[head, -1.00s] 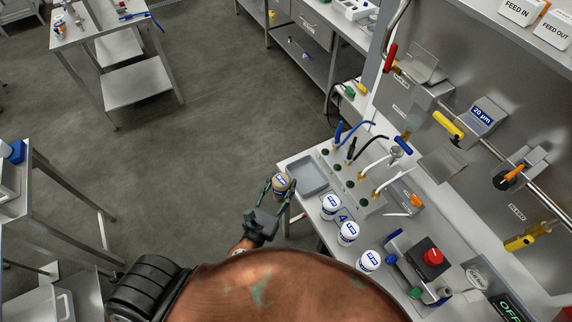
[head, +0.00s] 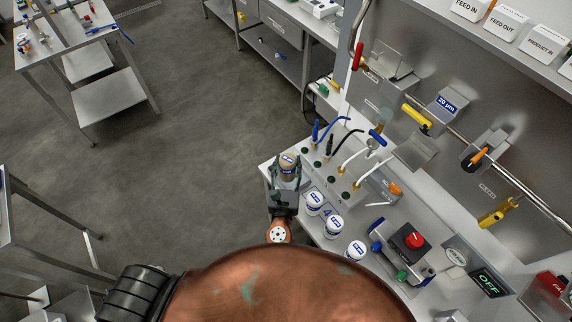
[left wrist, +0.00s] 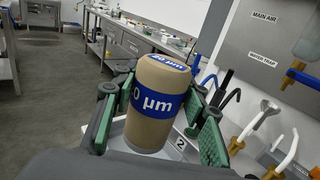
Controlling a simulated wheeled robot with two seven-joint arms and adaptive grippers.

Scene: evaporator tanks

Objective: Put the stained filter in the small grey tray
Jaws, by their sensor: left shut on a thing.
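The stained filter (left wrist: 156,100) is a tan cylinder with a blue 20 µm band. My left gripper (left wrist: 153,125) is shut on it, with green-padded fingers on both sides. In the head view the filter (head: 288,165) stands roughly upright above the left end of the bench, over the tray's place. The small grey tray (left wrist: 118,135) shows in the left wrist view under and behind the filter. In the head view my gripper (head: 287,178) and the filter cover most of it. I cannot tell whether the filter touches the tray floor. My right gripper is not in view.
Several white filters (head: 326,226) stand on the bench right of my left arm. Behind the tray, a manifold (head: 340,178) carries blue, black and white hoses. A red-knobbed box (head: 412,240) sits farther right. The floor left of the bench is clear.

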